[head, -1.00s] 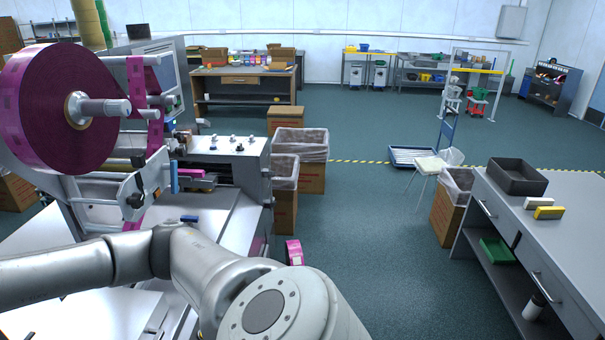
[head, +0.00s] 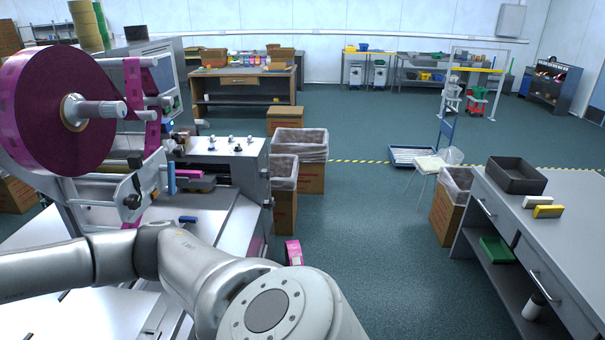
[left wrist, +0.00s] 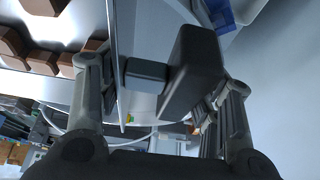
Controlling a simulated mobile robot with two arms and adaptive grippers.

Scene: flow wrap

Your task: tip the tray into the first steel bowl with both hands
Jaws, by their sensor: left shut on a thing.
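In the left wrist view my left gripper (left wrist: 165,110) has its fingers on either side of a dark grey block-like part and a thin upright edge, which I take to be the tray (left wrist: 114,60). It is shut on it, though the grip itself is partly hidden. Several brown pieces (left wrist: 42,50) lie on a pale surface left of that edge. A grey curved surface shows behind the fingers; I cannot tell if it is a steel bowl. In the head view my left arm hides its own gripper. No steel bowl is clear there, and my right gripper is out of view.
A wrapping machine with a large purple film reel (head: 40,110) stands at the left, close to my arm. Lined cardboard bins (head: 300,155) stand behind it. A grey bench (head: 560,240) with a dark bin (head: 516,178) is at the right.

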